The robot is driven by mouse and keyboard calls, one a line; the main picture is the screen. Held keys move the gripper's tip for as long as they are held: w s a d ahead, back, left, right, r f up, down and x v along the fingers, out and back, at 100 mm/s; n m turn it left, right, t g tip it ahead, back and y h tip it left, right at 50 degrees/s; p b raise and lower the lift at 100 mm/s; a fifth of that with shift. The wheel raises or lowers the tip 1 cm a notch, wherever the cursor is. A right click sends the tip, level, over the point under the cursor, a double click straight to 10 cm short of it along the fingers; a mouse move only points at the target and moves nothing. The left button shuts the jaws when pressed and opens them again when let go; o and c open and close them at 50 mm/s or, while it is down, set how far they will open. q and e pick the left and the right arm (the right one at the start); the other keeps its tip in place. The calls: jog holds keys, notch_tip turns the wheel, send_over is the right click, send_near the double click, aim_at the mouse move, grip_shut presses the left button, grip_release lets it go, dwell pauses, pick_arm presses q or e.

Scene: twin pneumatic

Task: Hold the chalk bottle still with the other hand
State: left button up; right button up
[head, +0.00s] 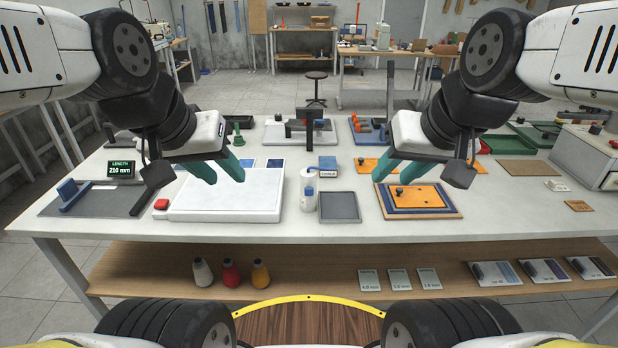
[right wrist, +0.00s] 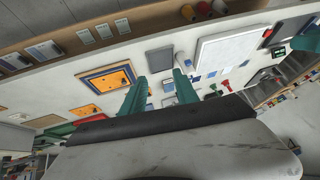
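The chalk bottle (head: 308,190), white with a bluish label, stands upright on the white table, right of the large white board and left of a grey tray (head: 340,207). My left gripper (head: 228,178) is open and empty above the white board, left of the bottle. My right gripper (head: 389,179) is open and empty, right of the bottle and near the orange plate. In the right wrist view its two teal fingers (right wrist: 160,80) stand apart with nothing held. The bottle (right wrist: 183,60) shows small there, close to one fingertip. Neither gripper touches it.
The white board (head: 222,210) has a red block at its left corner. An orange plate on a wooden board (head: 420,199) lies at the right. A small blue box (head: 328,166) stands behind the bottle. The table's front strip is clear. Several spools stand on the lower shelf (head: 320,264).

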jog(key=o, duration=0.5)
jog(key=shift+w, duration=0.1)
jog(key=m+g+y, duration=0.7)
jog(key=m+y, duration=0.2)
jog(key=m, duration=0.5)
send_near(319, 204)
jog(key=s+r, duration=0.5)
jog(key=r, duration=0.1)
jog(key=w+f+m+y, duration=0.1)
jog(key=f, duration=0.1)
jog(key=w+f+m+y, duration=0.1)
jog(key=w+f+m, duration=0.1)
jog(key=w+d+f+m+y, duration=0.1)
jog(key=f, duration=0.1)
jog(key=shift+w+d+f+m+t, duration=0.1)
jog(key=shift+w+f+m+t, duration=0.1)
jog(key=shift+m+t, duration=0.15)
jog(key=shift+x, duration=4.95)
jog(key=shift+r, duration=0.2)
jog(key=c, duration=0.9)
pick_arm(q)
grip_shut()
